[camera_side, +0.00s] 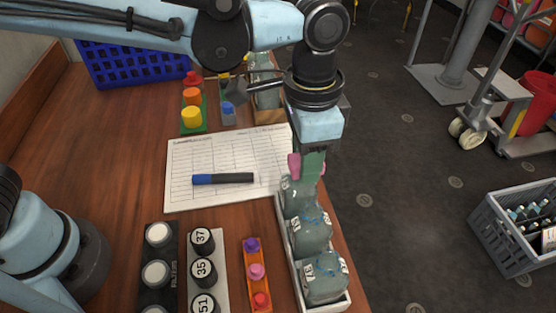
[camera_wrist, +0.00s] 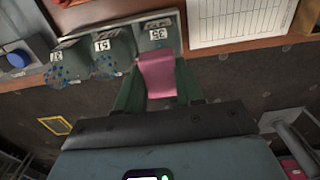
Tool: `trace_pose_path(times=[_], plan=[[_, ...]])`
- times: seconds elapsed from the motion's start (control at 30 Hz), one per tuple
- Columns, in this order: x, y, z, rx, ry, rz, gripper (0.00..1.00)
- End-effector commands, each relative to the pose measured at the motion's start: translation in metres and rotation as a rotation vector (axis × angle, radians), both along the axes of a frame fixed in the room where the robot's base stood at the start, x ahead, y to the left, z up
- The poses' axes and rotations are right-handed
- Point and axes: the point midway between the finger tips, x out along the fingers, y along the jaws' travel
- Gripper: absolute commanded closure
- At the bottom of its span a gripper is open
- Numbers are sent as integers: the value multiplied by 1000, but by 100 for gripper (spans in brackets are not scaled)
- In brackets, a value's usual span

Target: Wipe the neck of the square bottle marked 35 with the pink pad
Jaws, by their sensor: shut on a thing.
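My gripper (camera_side: 303,168) points down over the white tray (camera_side: 281,240) at the table's right edge, its green fingers shut on the pink pad (camera_side: 293,164). In the wrist view the pad (camera_wrist: 158,75) sits between the fingers (camera_wrist: 158,92). Three grey-green square bottles stand in a row in the tray. The bottle marked 35 (camera_wrist: 158,35) is the far one (camera_side: 297,200), directly below my gripper. The pad's lower end overlaps its top in view; I cannot tell whether they touch. Its neck is mostly hidden by pad and fingers.
The bottles marked 51 (camera_wrist: 110,50) and 37 (camera_wrist: 68,63) stand beside it. Black caps marked 37 (camera_side: 202,240), 35 (camera_side: 203,270) and 51 (camera_side: 205,304) sit to the left. A form sheet (camera_side: 225,160) with a marker (camera_side: 223,179) lies nearby. The table edge drops off right of the tray.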

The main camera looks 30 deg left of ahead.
Motion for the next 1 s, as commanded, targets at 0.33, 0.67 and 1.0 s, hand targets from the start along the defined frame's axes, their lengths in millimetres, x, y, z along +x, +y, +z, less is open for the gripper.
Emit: trace_pose_path(times=[0.33,0.67,1.0], plan=[[4,0,-2,-3,-4,0,98],[-6,11,-1,0,-1,0,98],[-10,14,-1,2,1,0,98]])
